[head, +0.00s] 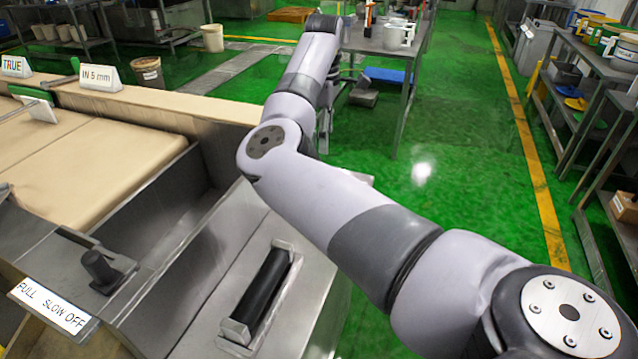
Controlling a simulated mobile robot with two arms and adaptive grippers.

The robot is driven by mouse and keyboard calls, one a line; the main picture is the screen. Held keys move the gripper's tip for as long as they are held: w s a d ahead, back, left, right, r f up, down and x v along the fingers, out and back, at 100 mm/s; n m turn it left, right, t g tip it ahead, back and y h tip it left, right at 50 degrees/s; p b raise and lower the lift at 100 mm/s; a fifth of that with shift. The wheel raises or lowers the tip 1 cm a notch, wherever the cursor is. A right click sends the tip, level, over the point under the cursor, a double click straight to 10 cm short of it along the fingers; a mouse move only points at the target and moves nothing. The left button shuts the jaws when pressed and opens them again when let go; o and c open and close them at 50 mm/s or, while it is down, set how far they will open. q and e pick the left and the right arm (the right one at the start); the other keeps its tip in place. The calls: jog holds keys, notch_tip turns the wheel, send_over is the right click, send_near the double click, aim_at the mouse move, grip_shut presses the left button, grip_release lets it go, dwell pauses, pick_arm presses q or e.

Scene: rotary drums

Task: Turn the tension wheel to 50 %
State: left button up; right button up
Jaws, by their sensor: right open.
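No tension wheel and no percent scale can be made out in the head view. My right arm comes in from the lower right, bends over the machine's edge and reaches up toward the back. My right gripper (327,118) is at the far end, mostly hidden behind my own forearm and small in the picture. It is open, with nothing seen between its fingers. It is beyond the machine's right end, away from the controls in front. My left gripper is not in view.
A machine with a tan belt (95,165) fills the left. It carries a black knob (100,268) by a FULL SLOW OFF label (50,305), a black bar handle (263,290), and an IN 5 mm sign (100,78).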

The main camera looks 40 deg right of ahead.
notch_tip(320, 180, down, 11)
jog(key=shift+f+p, duration=0.1)
jog(key=shift+p, duration=0.25)
notch_tip(320, 180, down, 4)
jog(key=shift+r, duration=0.15)
jog(key=shift+f, duration=0.5)
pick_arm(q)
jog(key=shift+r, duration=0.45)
pick_arm(e)
jog(key=shift+c, duration=0.5)
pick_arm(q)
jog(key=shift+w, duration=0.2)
pick_arm(e)
jog(key=c, duration=1.1)
